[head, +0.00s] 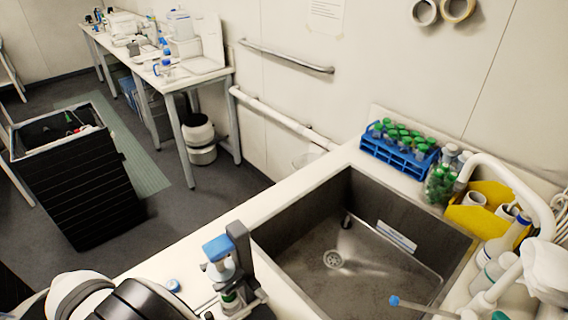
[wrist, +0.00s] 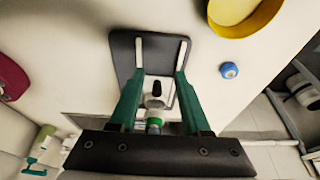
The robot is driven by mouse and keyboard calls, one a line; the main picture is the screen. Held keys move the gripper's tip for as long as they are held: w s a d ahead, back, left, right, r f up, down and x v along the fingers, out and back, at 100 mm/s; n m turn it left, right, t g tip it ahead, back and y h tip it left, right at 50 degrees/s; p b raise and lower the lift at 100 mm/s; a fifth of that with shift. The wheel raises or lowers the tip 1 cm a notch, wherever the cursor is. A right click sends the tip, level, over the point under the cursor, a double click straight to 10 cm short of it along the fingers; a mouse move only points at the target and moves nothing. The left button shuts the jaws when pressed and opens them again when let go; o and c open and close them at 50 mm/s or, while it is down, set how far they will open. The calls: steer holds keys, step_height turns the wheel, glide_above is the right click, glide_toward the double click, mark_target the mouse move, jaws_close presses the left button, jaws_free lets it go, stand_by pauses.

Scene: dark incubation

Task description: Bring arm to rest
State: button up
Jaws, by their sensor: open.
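My gripper (wrist: 157,95) shows in the wrist view with its two green fingers spread apart. A small white and black piece with a green band (wrist: 155,104) shows between the fingers, and neither finger is seen touching it. I cannot tell how far the fingertips are from the plate. In the head view, a dark upright stand (head: 240,250) with a blue-topped piece (head: 217,248) is on the counter, left of the sink.
A sink (head: 345,255) is set in the counter. A blue cap (head: 173,285) lies on the counter, also in the wrist view (wrist: 229,70). A black bin (head: 75,185) is at left.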

steer(key=w+d+r+g+y, duration=0.2)
steer(key=w+d+r, duration=0.2)
steer(key=shift+w+d+n+y, duration=0.25)
steer(key=shift+d+n+y, duration=0.05)
steer(key=shift+d, duration=0.1)
steer(key=o, duration=0.6)
steer(key=shift+r, duration=0.2)
steer(key=shift+o, duration=1.2)
steer(key=w+r+t+y, duration=0.1)
steer(key=w+r+y, duration=0.2)
steer(key=r, duration=1)
steer(key=shift+w+d+n+t, duration=0.2)
steer(key=shift+w+n+t, duration=0.1)
steer(key=shift+w, duration=0.4)
steer(key=s+d+r+m, duration=0.1)
steer(key=d+r+m, duration=0.2)
steer(key=d+m, duration=0.3)
steer(key=s+d+r+m+y, duration=0.1)
steer(key=d+r+m, duration=0.2)
steer(key=d+m, duration=0.25)
steer(key=s+d+r+m, duration=0.1)
steer(key=d+r+m, duration=0.2)
steer(key=d+m, duration=0.3)
steer(key=x, duration=1)
steer(key=shift+s+d+m, duration=0.2)
steer(key=shift+m, duration=0.15)
